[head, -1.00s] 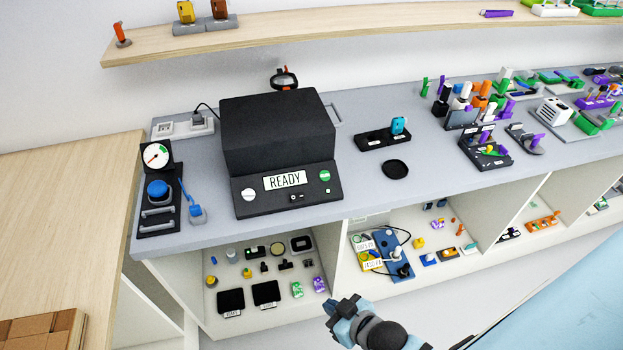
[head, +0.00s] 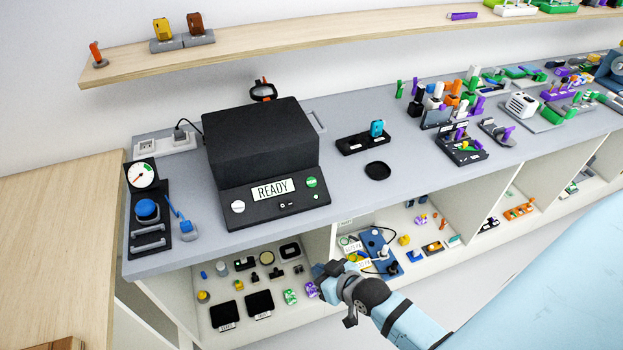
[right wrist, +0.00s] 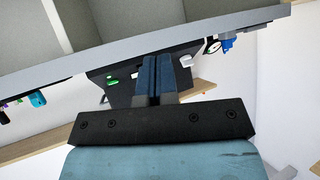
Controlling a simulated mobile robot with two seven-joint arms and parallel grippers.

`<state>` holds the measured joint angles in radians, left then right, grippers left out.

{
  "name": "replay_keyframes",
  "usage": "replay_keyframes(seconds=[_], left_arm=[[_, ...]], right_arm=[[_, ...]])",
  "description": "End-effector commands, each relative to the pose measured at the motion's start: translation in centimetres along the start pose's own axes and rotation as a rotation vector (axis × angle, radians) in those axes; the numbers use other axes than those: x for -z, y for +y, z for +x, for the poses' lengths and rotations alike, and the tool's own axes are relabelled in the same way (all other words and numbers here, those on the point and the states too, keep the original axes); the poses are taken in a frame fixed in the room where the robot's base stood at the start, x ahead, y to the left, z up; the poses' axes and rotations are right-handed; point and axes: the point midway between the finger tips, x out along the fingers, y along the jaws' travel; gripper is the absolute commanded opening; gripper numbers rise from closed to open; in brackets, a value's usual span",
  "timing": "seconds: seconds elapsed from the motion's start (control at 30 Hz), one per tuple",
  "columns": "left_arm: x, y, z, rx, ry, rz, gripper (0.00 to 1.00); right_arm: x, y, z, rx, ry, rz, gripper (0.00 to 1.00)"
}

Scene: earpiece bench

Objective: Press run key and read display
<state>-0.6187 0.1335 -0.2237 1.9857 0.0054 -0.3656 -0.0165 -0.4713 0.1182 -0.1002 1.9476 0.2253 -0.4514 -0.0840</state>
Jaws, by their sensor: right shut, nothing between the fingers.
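The black tester box (head: 258,140) stands on the grey bench with a sloped front panel (head: 280,205). Its display (head: 272,189) reads READY. A round green key (head: 311,182) is right of the display and a round white key (head: 238,206) is left of it; their labels are too small to read. My right gripper (head: 322,272) is shut and empty, in front of the bench and nearer than the panel, apart from it. The right wrist view shows its closed fingers (right wrist: 159,80) pointing toward the panel, with the green key (right wrist: 112,82) beside them. My left gripper is not in view.
A gauge with a blue knob (head: 147,209) stands left of the box. A black tray with a teal piece (head: 376,128) and a round black pad (head: 377,171) lie to its right. Open shelves with small parts are below the bench edge.

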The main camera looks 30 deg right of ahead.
Motion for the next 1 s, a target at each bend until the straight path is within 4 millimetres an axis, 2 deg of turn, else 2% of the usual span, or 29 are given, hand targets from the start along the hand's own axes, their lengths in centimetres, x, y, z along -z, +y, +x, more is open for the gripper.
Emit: replay_keyframes(seconds=[0.03,0.2,0.3,0.4,0.5,0.6,1.0], left_arm=[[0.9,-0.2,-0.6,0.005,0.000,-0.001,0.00],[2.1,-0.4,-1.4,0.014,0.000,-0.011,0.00],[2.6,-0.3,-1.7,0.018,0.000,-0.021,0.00],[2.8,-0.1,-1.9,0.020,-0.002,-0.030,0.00],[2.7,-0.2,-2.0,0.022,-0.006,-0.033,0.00],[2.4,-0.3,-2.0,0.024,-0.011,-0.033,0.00],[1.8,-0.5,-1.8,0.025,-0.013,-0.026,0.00]], right_arm=[[3.7,2.0,0.8,-0.011,0.029,0.045,0.00],[12.4,7.6,2.9,-0.003,0.108,0.199,0.00],[16.6,9.9,3.3,0.021,0.154,0.273,0.00],[19.5,11.5,3.3,0.044,0.192,0.325,0.00],[21.2,12.3,3.3,0.059,0.216,0.352,0.00],[21.8,12.6,3.3,0.066,0.224,0.363,0.00],[21.4,12.7,3.7,0.066,0.224,0.363,0.00]])
